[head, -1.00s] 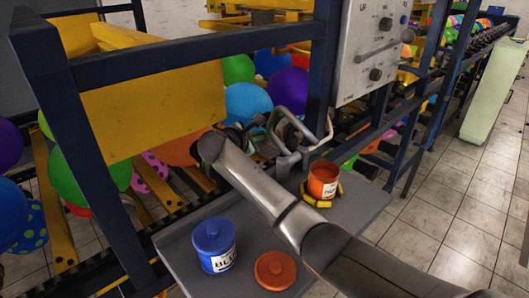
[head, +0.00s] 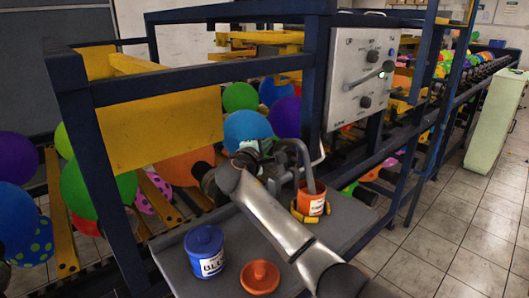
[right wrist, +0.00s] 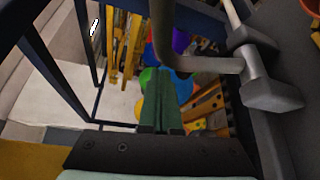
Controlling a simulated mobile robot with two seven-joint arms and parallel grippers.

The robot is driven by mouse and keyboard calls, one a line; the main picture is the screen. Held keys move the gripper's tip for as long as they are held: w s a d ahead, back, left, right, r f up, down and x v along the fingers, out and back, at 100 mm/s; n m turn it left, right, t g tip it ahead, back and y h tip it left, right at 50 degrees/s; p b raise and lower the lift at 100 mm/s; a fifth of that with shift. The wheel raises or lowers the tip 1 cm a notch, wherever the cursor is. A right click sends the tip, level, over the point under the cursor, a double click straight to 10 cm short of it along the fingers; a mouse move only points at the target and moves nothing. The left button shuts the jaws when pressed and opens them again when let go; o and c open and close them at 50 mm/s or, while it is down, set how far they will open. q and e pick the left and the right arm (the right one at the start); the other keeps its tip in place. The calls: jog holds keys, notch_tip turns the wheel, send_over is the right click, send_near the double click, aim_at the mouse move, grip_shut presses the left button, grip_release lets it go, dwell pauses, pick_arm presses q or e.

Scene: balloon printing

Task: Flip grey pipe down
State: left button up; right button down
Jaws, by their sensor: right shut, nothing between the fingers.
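The grey pipe (head: 304,160) is bent. In the head view its free end points down into the open orange paint can (head: 311,204) on the grey shelf (head: 225,266). In the right wrist view the bent pipe (right wrist: 207,65) and its grey joint (right wrist: 270,93) lie above and right of the fingers. My right gripper (head: 254,150) is just left of the pipe, partly hidden behind my own arm. Its fingers (right wrist: 161,100) are shut and empty, apart from the pipe. My left gripper is not in view.
A blue paint can (head: 205,253) and an orange lid (head: 260,277) sit on the shelf's front. Dark blue frame posts (head: 313,90) and a control panel (head: 362,75) stand close behind. Balloons (head: 246,131) fill the machine.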

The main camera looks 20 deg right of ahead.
aim_at(278, 143)
jog(key=shift+s+d+r+m+t+h+b, duration=0.1)
jog(key=shift+s+d+m+t+h+b, duration=0.2)
jog(key=shift+s+m+b, duration=0.5)
jog(key=shift+s+d+r+m+t+h+b, duration=0.1)
jog(key=shift+s+d+m+t+b, duration=0.25)
jog(key=shift+s+m+b, duration=0.4)
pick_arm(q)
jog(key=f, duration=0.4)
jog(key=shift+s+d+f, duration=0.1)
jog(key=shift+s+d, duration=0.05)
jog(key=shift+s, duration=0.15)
pick_arm(e)
jog(key=shift+s+r+h, duration=0.1)
jog(key=shift+r+h, duration=0.05)
jog(key=shift+h, duration=0.15)
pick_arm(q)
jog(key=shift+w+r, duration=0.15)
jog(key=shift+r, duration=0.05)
